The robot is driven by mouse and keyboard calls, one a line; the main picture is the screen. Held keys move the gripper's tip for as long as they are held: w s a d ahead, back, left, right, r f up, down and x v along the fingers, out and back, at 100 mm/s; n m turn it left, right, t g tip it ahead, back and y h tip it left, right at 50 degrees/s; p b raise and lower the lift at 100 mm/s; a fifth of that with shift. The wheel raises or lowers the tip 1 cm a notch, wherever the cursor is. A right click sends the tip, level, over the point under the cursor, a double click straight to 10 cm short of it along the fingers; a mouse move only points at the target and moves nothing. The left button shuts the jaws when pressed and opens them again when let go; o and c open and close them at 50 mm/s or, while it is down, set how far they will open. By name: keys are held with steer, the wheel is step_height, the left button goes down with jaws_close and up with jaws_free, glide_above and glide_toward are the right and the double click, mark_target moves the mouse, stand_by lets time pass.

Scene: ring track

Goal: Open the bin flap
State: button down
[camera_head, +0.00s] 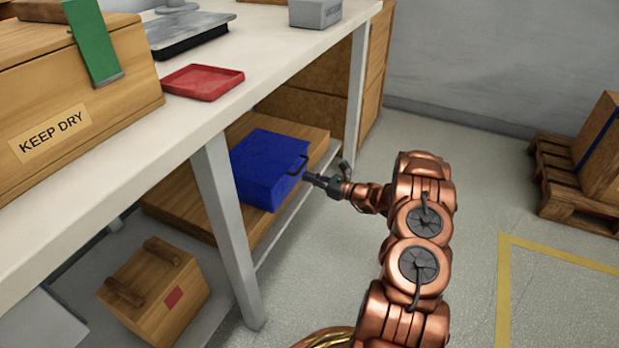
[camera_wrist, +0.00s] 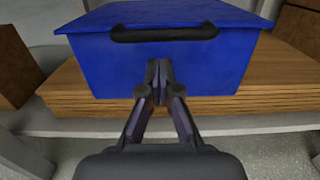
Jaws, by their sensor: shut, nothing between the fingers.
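The blue bin (camera_head: 262,178) sits on a stack of wooden boards on the shelf under the workbench. Its flap (camera_head: 272,152) looks closed on top, and a dark handle (camera_head: 296,167) runs along the front edge. In the wrist view the bin (camera_wrist: 220,72) fills the upper middle, with the flap (camera_wrist: 180,14) above and the black handle (camera_wrist: 164,34) across its front. My gripper (camera_head: 306,177) is shut and empty in front of the bin. In the wrist view its fingertips (camera_wrist: 160,66) are just below the handle; whether they touch the bin I cannot tell.
Wooden boards (camera_wrist: 75,90) lie under the bin on the shelf. A white table leg (camera_head: 226,230) stands left of the bin. The workbench top (camera_head: 270,50) overhangs it, holding a red tray (camera_head: 203,82). Floor (camera_head: 450,150) is open to the right, with a pallet (camera_head: 570,185) farther off.

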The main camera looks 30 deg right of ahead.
steer(key=shift+w+a+r, duration=0.1)
steer(key=shift+r, duration=0.55)
steer(key=shift+r, duration=0.1)
